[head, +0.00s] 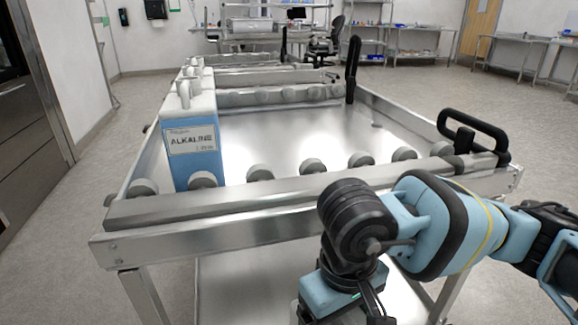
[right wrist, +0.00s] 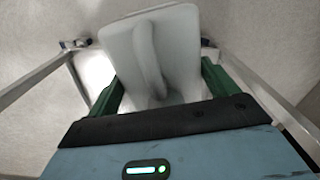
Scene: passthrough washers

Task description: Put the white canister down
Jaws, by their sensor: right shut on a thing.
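The white canister (right wrist: 175,40) fills the upper middle of the right wrist view, its moulded handle facing the camera. My right gripper (right wrist: 160,88) has its green fingers on either side of the canister and is shut on it. In the head view, my right arm comes in from the right and its wrist points down in front of the cart's near edge. The fingers are hidden there, and white surfaces show low beside the wrist, but I cannot tell how much is canister. My left gripper is not in view.
A metal roller cart (head: 200,232) stands in front of me, its tray mostly bare. A blue and white container labelled ALKALINE (head: 193,150) stands at its left, with similar white tops behind. Black handles (head: 474,135) rise at the right. Shelving and an office chair stand far back.

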